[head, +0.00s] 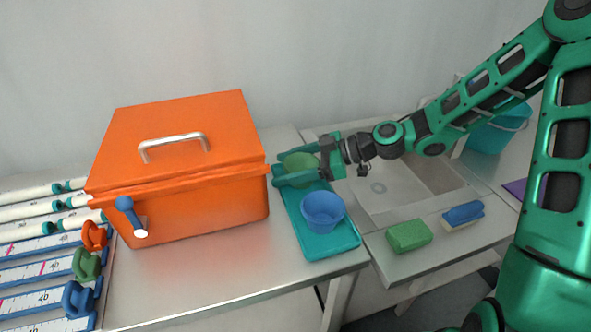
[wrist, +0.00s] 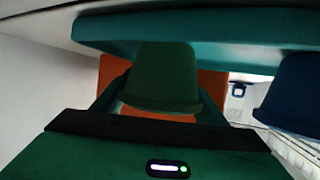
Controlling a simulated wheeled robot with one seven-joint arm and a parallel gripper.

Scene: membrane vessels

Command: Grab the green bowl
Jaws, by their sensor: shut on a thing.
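The green bowl (head: 300,161) is at the back end of the teal tray in the head view, beside the orange box. My gripper (head: 284,170) reaches in from the right, with its fingers on either side of the bowl, and is shut on it. In the wrist view the green bowl (wrist: 162,75) sits between the fingers (wrist: 160,100). Whether the bowl touches the tray is hard to tell.
A blue bowl (head: 323,211) stands on the teal tray (head: 333,244) in front of the green one. The orange box (head: 195,195) stands close on the left.

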